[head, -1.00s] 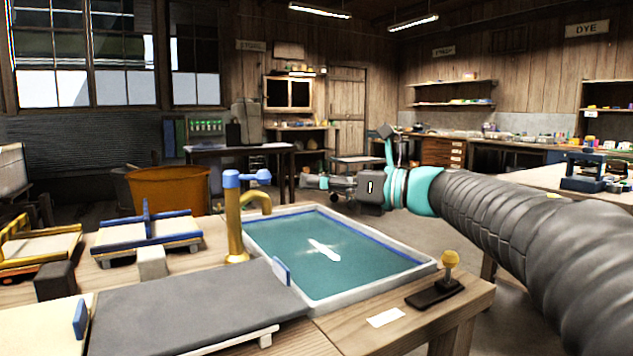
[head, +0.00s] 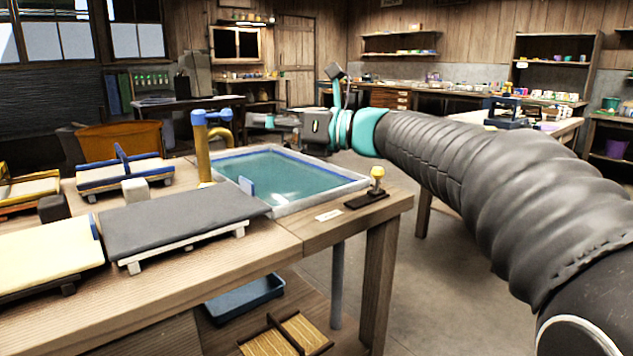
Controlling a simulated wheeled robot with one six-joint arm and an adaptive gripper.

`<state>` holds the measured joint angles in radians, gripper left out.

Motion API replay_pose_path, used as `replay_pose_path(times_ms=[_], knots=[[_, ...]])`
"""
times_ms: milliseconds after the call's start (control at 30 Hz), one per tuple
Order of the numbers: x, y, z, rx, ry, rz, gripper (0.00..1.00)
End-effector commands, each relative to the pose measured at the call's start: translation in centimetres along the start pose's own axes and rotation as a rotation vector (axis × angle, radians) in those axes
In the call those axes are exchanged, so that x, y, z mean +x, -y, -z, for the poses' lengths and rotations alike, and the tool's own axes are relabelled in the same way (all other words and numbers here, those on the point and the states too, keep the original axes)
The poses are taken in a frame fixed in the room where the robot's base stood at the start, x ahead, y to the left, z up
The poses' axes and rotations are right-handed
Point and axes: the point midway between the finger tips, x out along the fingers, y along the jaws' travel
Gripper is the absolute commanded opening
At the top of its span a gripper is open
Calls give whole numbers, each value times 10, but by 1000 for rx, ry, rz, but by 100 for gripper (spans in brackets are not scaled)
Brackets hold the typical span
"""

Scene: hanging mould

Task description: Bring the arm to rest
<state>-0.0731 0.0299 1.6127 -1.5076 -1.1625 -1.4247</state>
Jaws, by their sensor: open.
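My arm reaches in from the right side of the head view, in a ribbed dark sleeve with a teal wrist. My gripper (head: 262,121) points left at the end of it, above and behind the far side of the water basin. It is small and partly dark in the picture, with its jaws apart and nothing seen between them. The arm is held out roughly level, clear of the bench.
The wooden bench (head: 300,226) holds the water basin (head: 357,184), a brass tap (head: 202,150), a grey board (head: 180,218) and a yellow-knobbed lever (head: 377,180). A blue tray (head: 245,298) sits below. Open floor (head: 440,290) lies right of the bench.

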Motion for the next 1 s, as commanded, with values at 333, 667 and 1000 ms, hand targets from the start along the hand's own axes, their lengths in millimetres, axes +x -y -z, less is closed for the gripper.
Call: replay_pose_path(times_ms=[333,667,1000], knots=[[-20,13,-27,232,173,182,57],[-96,43,-42,711,529,479,57],[-242,46,64,1561,1153,844,57]])
